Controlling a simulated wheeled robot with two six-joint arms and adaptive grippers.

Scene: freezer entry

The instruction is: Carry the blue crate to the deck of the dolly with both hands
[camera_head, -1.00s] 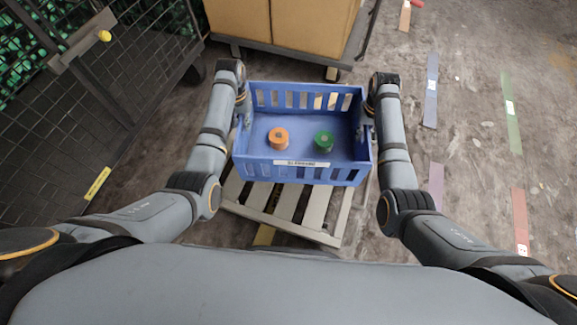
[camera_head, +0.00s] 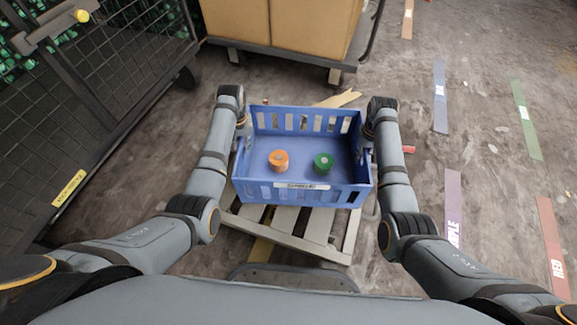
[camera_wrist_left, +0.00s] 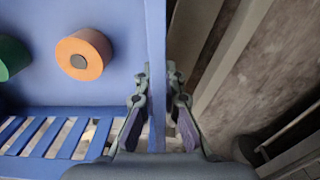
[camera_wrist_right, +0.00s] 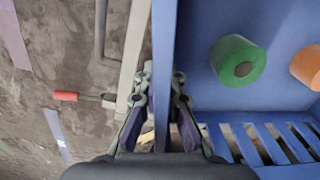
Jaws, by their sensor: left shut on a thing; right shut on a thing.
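The blue crate (camera_head: 262,180) is upright in front of me in the head view, holding an orange roll (camera_head: 279,161) and a green roll (camera_head: 323,163). My left gripper (camera_wrist_left: 157,100) is shut on its left side wall. My right gripper (camera_wrist_right: 162,100) is shut on its right side wall. In the head view the fingertips are mostly hidden by the wrists. A pale slatted platform (camera_head: 287,221) lies under the crate, partly covered; whether they touch, and whether this is the dolly, I cannot tell.
A cart with cardboard boxes (camera_head: 283,22) stands beyond the crate. A dark mesh cage (camera_head: 110,85) stands at the left. A red-handled tool (camera_wrist_right: 66,96) lies on the floor right of the crate. Colored floor strips (camera_head: 453,200) mark the mostly clear floor at the right.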

